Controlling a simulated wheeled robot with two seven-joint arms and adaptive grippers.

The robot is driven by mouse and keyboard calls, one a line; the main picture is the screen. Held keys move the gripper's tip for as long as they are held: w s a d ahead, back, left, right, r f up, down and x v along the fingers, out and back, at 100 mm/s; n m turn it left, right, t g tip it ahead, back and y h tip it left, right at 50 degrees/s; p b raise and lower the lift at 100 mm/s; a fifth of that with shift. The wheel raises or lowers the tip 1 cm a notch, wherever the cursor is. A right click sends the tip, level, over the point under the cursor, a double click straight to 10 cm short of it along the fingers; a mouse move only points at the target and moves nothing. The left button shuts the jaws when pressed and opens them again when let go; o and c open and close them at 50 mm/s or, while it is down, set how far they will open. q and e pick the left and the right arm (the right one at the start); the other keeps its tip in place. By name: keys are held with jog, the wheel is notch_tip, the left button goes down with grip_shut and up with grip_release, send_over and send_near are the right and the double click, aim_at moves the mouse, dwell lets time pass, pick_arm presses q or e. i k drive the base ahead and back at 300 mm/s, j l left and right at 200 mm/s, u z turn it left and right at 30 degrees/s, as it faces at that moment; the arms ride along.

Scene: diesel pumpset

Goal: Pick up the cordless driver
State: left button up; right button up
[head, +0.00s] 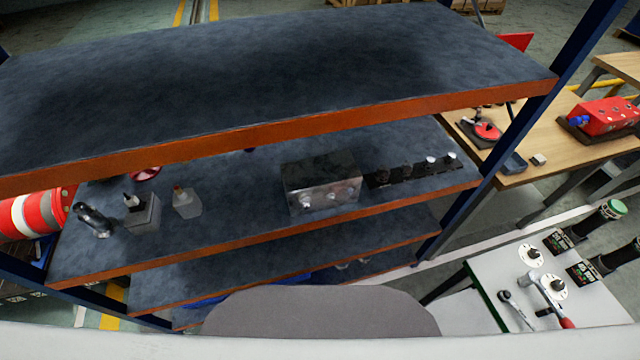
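I cannot pick out the cordless driver with certainty. A small dark, shiny tool-like object (94,219) lies tilted at the left end of the rack's middle shelf (240,215); its shape is too small to name surely. On the white table (488,275) at the lower right lie a dark long-handled tool (514,308) and a tool with a red-tipped handle (556,305). Neither of my grippers shows in the head view.
The rack's top shelf (270,70) is empty and covers part of the shelf below. A wooden bench (545,140) with a red part (606,117) stands right.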

aim_at(605, 263)
jog(key=z, duration=2.3)
